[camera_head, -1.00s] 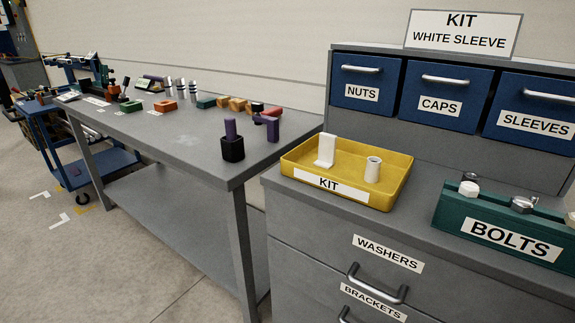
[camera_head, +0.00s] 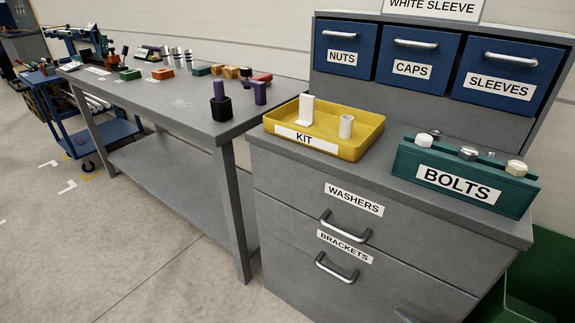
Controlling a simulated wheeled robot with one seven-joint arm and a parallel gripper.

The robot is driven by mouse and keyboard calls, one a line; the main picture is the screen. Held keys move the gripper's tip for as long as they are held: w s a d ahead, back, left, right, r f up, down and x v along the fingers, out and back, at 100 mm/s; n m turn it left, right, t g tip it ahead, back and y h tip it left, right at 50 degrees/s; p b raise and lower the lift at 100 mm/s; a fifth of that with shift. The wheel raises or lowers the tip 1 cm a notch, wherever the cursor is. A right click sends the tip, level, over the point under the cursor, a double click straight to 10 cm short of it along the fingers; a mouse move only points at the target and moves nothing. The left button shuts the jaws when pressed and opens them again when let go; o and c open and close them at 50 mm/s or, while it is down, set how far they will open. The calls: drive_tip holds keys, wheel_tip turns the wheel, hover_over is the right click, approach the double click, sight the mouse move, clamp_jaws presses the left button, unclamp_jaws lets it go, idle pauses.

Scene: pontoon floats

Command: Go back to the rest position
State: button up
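My gripper is not in view. The yellow kit tray (camera_head: 371,139) sits on the left part of the grey cabinet top. In it stand a white bracket-like piece (camera_head: 306,110) and a white sleeve (camera_head: 346,126), apart from each other. The sign above, partly cut off by the top edge, reads "WHITE SLEEVE" (camera_head: 433,7). The blue drawers labelled nuts (camera_head: 343,50), caps (camera_head: 418,52) and sleeves (camera_head: 507,72) look shut. The drawers labelled washers (camera_head: 300,206) and brackets (camera_head: 290,250) also look shut.
A green bolts holder (camera_head: 410,170) with several bolt heads stands on the cabinet's right. A grey workbench (camera_head: 180,108) with several small coloured parts stands left. A blue cart (camera_head: 105,135) is beyond it. Floor at lower left is clear. A green object (camera_head: 545,270) is at lower right.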

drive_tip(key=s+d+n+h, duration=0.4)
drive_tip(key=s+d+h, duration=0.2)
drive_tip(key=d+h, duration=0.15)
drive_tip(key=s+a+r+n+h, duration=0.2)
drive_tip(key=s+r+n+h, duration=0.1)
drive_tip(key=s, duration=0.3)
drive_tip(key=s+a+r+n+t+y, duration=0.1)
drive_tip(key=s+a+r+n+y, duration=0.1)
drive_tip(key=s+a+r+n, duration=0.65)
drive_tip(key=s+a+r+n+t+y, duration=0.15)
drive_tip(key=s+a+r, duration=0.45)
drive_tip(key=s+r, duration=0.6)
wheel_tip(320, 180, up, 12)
drive_tip(key=p, duration=1.3)
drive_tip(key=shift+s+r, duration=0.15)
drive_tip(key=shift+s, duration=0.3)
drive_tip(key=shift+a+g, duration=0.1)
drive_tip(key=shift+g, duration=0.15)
